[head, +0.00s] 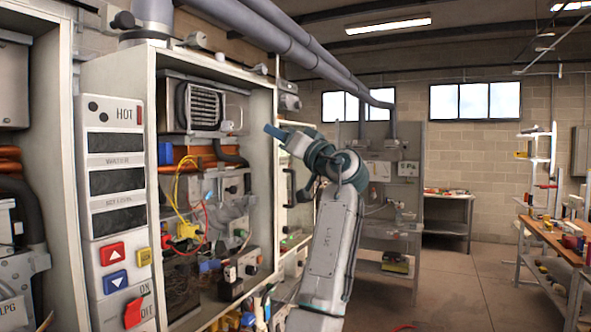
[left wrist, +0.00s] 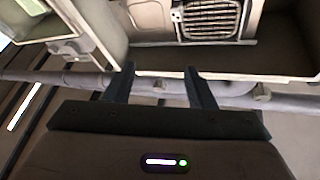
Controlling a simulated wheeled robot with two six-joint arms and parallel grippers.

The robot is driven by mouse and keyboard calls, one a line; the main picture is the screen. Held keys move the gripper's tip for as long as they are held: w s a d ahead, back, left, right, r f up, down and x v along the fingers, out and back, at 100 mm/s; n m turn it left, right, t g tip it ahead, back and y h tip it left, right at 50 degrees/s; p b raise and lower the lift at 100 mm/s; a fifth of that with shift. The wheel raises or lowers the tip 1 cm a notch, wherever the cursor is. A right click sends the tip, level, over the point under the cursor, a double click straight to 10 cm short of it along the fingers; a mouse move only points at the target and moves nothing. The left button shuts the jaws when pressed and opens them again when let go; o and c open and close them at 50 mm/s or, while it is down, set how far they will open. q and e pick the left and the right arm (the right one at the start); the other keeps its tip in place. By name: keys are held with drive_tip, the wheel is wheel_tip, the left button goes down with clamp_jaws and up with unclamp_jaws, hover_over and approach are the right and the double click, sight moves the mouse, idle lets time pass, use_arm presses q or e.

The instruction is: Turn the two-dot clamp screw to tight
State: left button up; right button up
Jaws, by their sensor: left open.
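My left gripper (head: 272,131) is raised in front of the open heater cabinet (head: 265,45), near its right edge. Its blue fingers point left, toward the cabinet. In the left wrist view, its two dark fingers (left wrist: 160,68) are apart with nothing between them. The same grille (head: 203,107) shows in the head view, upper inside the cabinet. I cannot make out the two-dot clamp screw in either view. My right gripper is not in view.
A control panel (head: 117,210) marked HOT, with two dark dots, buttons and a red switch (head: 134,312), stands left of the open cabinet. Yellow and red wires (head: 187,230) hang inside it. Grey pipes (head: 290,45) run overhead.

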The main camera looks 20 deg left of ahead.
use_arm(q)
drive_tip(key=w+f+m+t+h, duration=0.1)
drive_tip(key=w+f+m, duration=0.1)
drive_tip(key=w+f, duration=0.2)
wheel_tip(320, 180, down, 3)
drive_tip(key=shift+w+d+f+m+t, duration=0.1)
drive_tip(key=shift+w+d+m+t, duration=0.2)
drive_tip(key=shift+d+t, duration=0.15)
